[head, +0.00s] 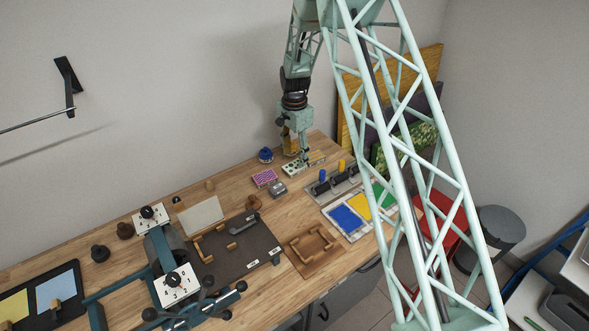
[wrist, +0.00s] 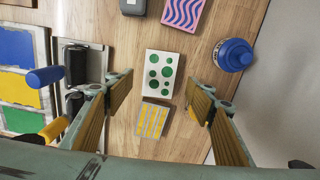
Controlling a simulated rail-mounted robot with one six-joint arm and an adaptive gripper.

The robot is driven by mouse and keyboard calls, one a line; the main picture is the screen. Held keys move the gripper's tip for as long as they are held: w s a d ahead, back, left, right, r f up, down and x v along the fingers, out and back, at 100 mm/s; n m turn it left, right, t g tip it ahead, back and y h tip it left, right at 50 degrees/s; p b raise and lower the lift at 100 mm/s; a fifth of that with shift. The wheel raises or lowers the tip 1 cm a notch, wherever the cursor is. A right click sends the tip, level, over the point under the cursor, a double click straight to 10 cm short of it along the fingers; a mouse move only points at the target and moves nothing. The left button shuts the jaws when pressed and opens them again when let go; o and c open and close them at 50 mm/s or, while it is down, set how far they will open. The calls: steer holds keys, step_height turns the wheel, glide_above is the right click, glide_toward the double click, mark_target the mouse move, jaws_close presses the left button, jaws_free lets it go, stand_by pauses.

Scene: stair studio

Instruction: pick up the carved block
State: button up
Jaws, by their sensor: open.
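Three patterned blocks lie on the wooden bench, and I cannot tell which is the one called carved. A white block with green dots (wrist: 160,71) and a grey block with yellow stripes (wrist: 151,121) lie below the space between my fingers in the wrist view. A pink block with purple waves (wrist: 185,12) lies farther off at the top edge. In the head view the pink block (head: 264,177) and the dotted block (head: 289,169) also show. My gripper (wrist: 159,93) is open and empty above the bench. In the head view it (head: 304,158) hides part of the blocks.
A blue bottle-like object (wrist: 234,55) stands right of the blocks near the wall. A small grey box (wrist: 133,6) is beside the pink block. Rollers (wrist: 46,76) with blue and yellow handles, and a paint tray (wrist: 20,95), lie left of my gripper.

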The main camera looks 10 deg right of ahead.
mark_target(294, 166)
steer(key=shift+f, duration=0.1)
steer(key=shift+f+p, duration=0.4)
steer(key=shift+f, duration=2.15)
steer(key=shift+s, duration=0.1)
steer(key=shift+c, duration=0.2)
steer(key=c, duration=0.9)
steer(key=shift+r, duration=0.15)
steer(key=shift+r+b, duration=0.5)
steer(key=shift+r, duration=4.4)
